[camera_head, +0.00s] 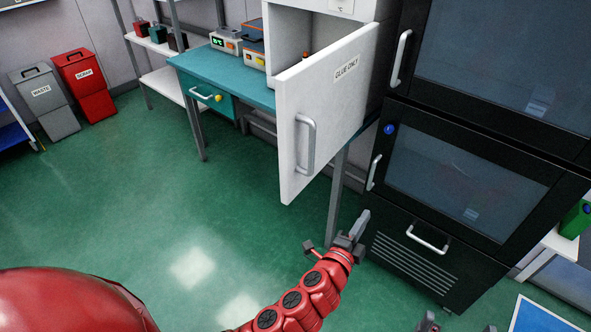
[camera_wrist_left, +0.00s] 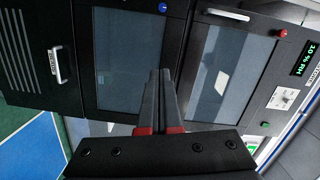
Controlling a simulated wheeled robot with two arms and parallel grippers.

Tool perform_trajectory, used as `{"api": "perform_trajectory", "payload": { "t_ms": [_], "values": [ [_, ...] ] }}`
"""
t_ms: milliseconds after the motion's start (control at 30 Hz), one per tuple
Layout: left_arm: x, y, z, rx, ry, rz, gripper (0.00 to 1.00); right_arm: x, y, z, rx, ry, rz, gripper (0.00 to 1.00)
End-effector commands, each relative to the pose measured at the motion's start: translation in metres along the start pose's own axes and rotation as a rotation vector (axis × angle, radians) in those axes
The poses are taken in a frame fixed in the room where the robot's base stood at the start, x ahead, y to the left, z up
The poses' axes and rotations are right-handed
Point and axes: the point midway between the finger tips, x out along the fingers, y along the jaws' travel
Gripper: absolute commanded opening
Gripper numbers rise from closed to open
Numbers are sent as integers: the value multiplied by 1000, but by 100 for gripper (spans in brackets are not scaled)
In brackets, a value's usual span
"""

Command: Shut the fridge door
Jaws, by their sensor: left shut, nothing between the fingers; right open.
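The white fridge (camera_head: 288,32) stands on the teal bench, and its door (camera_head: 325,100) hangs wide open toward me. The door carries a "GLUE ONLY" label (camera_head: 347,69) and a grey vertical handle (camera_head: 308,145). The inside is mostly hidden behind the door. My left gripper (camera_head: 362,220) is shut and empty, lower right of the door and apart from it, in front of the black cabinet. Its closed fingers (camera_wrist_left: 158,78) also show in the left wrist view. My right gripper (camera_head: 459,326) is open at the bottom edge, with only its fingertips showing.
The black cabinet (camera_head: 397,160) with glass doors and white handles stands right of the fridge. The teal bench (camera_head: 240,82) has a drawer and grey legs. A grey bin (camera_head: 45,100) and a red bin (camera_head: 82,75) stand far left. The green floor (camera_head: 130,190) is clear.

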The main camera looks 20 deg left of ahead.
Motion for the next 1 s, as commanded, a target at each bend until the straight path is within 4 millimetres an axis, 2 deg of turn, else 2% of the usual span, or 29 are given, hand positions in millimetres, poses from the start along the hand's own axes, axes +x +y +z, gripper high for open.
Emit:
{"api": "perform_trajectory", "payload": {
  "t_ms": [167,300,500,600,767,1000],
  "values": [
    [-11,-41,26,178,-289,-43,0,-7,0,1,0,0,0,100],
    [-39,-75,46,232,-510,-84,0,-10,0,2,0,0,0,100],
    [-76,-99,62,227,-702,-106,0,-12,-1,2,0,0,0,100],
    [-82,-103,66,220,-738,-106,0,-12,-1,2,0,0,0,100],
    [-74,-108,75,220,-748,-107,0,-5,0,1,0,0,0,100],
    [-39,-120,107,218,-750,-107,0,15,1,-2,0,0,0,100]
  ]
}}
